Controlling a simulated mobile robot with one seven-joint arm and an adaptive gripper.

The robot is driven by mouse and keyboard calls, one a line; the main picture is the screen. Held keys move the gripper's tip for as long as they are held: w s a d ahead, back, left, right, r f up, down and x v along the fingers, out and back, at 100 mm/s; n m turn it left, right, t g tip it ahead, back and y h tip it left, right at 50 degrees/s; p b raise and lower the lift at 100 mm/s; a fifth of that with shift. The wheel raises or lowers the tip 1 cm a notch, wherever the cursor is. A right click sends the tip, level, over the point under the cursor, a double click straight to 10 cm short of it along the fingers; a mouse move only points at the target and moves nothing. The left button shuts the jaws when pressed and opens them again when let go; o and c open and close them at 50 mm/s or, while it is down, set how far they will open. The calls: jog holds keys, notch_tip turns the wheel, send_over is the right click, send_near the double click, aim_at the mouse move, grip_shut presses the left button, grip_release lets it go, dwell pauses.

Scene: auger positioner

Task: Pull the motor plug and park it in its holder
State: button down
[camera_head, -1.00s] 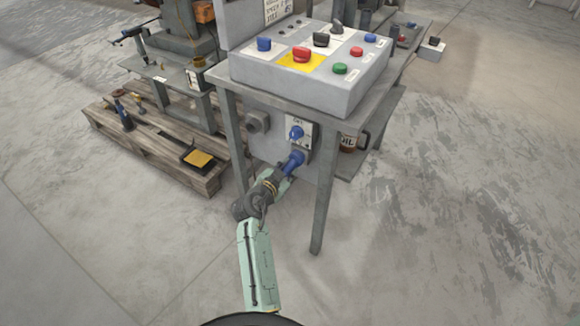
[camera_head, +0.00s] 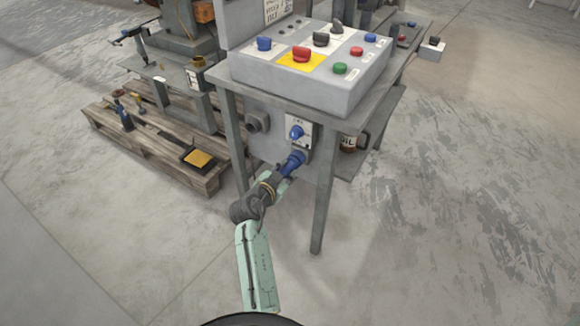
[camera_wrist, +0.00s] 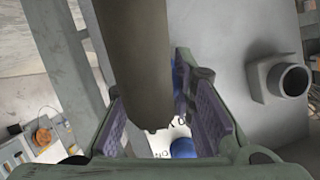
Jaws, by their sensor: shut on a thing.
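The blue motor plug (camera_head: 292,163) is at the lower socket of the outlet plate (camera_head: 301,128) on the table's side panel. I cannot tell whether it is fully seated or slightly drawn out. My gripper (camera_head: 284,176) is shut on it from below left. In the wrist view my gripper (camera_wrist: 162,125) has its purple pads on either side of a thick grey-brown cylinder (camera_wrist: 140,60), apparently the plug's rear part. The grey round holder (camera_head: 257,122) sticks out of the panel left of the outlet plate. The holder also shows at right in the wrist view (camera_wrist: 288,80), empty.
A blue switch knob (camera_head: 296,132) sits just above the plug. The table's front leg (camera_head: 320,205) stands right of my arm, and another leg (camera_head: 234,140) stands left. A wooden pallet (camera_head: 150,140) lies at left. The floor in front is clear.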

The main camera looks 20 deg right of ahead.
jog(key=shift+s+a, duration=0.65)
jog(key=shift+a, duration=0.2)
jog(key=shift+s+a, duration=0.6)
jog(key=shift+a, duration=0.2)
jog(key=shift+s+a+b, duration=0.1)
jog(key=shift+a+b, duration=0.05)
jog(key=shift+b, duration=0.15)
jog(key=shift+s+a, duration=0.15)
jog(key=shift+a, duration=0.05)
jog(key=w+a+r+b, duration=0.4)
jog(key=w+a+r, duration=0.2)
jog(key=w+a, duration=0.5)
jog(key=shift+w+a, duration=0.4)
jog(key=shift+a, duration=0.35)
jog(key=shift+d+r, duration=0.1)
jog(key=shift+d, duration=0.05)
jog(key=shift+w+d+b, duration=0.95)
jog(key=shift+w+d, duration=0.5)
jog(key=shift+d, duration=0.3)
